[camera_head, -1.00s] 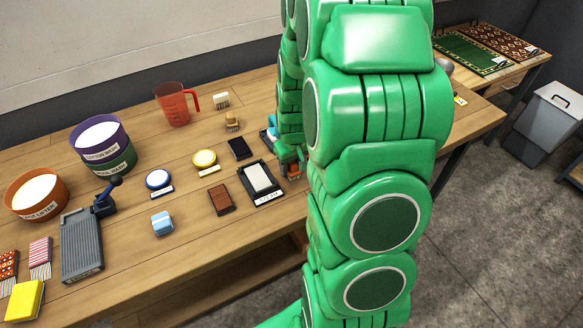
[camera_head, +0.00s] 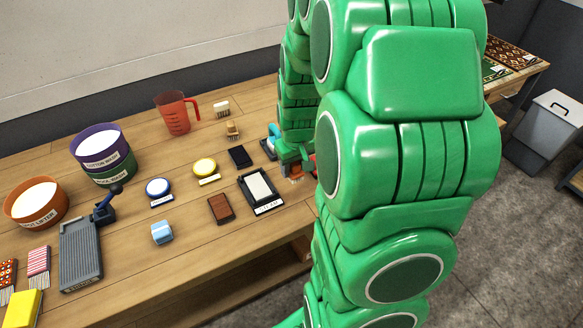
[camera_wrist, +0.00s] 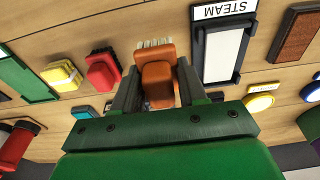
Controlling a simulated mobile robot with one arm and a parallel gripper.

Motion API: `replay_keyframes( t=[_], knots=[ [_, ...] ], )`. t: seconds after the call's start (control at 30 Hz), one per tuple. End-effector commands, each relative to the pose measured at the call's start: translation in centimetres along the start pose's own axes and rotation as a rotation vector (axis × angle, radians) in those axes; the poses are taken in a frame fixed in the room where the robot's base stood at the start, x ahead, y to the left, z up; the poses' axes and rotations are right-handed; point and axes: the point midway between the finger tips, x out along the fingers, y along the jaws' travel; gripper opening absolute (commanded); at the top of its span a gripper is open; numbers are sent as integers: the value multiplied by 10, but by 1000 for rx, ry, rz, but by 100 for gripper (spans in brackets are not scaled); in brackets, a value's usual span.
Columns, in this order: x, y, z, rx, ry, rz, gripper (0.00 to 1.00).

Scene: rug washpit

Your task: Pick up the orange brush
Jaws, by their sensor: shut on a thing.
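The orange brush (camera_wrist: 157,76) is between the two fingers of my gripper (camera_wrist: 158,90) in the wrist view. My gripper is shut on its orange body, and its pale bristles (camera_wrist: 154,43) stick out past the far end. In the head view my gripper (camera_head: 292,163) is at the right part of the table, mostly behind my green arm. A bit of the orange brush (camera_head: 310,166) and its bristles show there beside the gripper. I cannot tell whether the brush touches the tabletop.
The black STEAM tray with a white pad (camera_head: 261,190) lies close left of my gripper. A red brush (camera_wrist: 102,73) and a yellow one (camera_wrist: 62,75) lie nearby in the wrist view. A brown block (camera_head: 221,207) and a red jug (camera_head: 177,113) stand farther left.

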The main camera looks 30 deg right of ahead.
Motion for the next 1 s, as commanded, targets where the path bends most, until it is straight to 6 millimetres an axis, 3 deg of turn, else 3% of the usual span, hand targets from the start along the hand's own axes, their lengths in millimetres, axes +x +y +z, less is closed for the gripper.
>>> replay_keyframes(
  t=[0.3, 0.7, 1.0],
  knots=[
    [-36, -8, 24, -1, 3, 2, 10],
    [-63, -23, 69, -1, 1, 1, 10],
    [-78, -30, 91, -1, 4, 2, 10]
  ],
)
